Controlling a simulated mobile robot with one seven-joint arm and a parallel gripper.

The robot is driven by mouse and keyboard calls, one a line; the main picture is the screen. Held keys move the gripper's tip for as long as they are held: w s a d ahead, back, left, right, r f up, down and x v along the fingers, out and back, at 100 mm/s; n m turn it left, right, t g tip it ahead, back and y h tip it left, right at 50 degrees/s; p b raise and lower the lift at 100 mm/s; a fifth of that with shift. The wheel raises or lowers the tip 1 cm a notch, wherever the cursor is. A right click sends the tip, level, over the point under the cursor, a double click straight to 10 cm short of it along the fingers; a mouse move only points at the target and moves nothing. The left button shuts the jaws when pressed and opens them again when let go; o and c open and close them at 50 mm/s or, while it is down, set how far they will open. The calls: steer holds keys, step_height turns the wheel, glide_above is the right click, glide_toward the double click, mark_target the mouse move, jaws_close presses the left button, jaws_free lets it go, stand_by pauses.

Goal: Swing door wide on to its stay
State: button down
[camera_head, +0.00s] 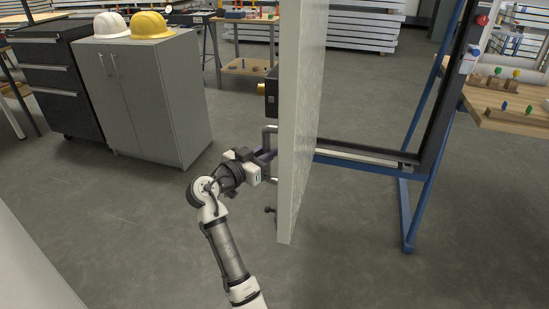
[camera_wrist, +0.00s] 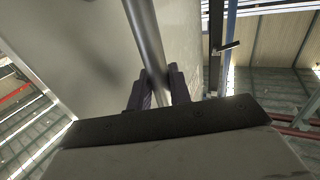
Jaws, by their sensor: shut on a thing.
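The white door (camera_head: 300,120) stands swung out of its frame, seen nearly edge-on in the head view. A grey bar handle (camera_head: 268,133) is on its left face. My gripper (camera_head: 268,157) is at this handle. In the wrist view the handle bar (camera_wrist: 147,35) runs down between the two dark fingers (camera_wrist: 157,88), which are shut on it. The door face (camera_wrist: 75,50) fills the upper left there. A small dark fitting (camera_head: 270,210) sticks out low on the door's left side. I cannot tell whether it is part of the stay.
The dark door frame (camera_head: 436,120) stands on a blue stand (camera_head: 411,215) at right. A black lock box (camera_head: 271,92) is on the door above the handle. A grey cabinet (camera_head: 150,95) with two helmets stands at left. Floor between cabinet and door is clear.

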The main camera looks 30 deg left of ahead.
steer(key=shift+w, duration=0.15)
steer(key=c, duration=1.3)
jaws_free()
steer(key=shift+c, duration=0.2)
steer(key=s+a+b, duration=0.1)
steer(key=s+a, duration=0.1)
steer(key=s, duration=1.1)
steer(key=shift+s+a, duration=0.2)
steer(key=shift+s, duration=0.15)
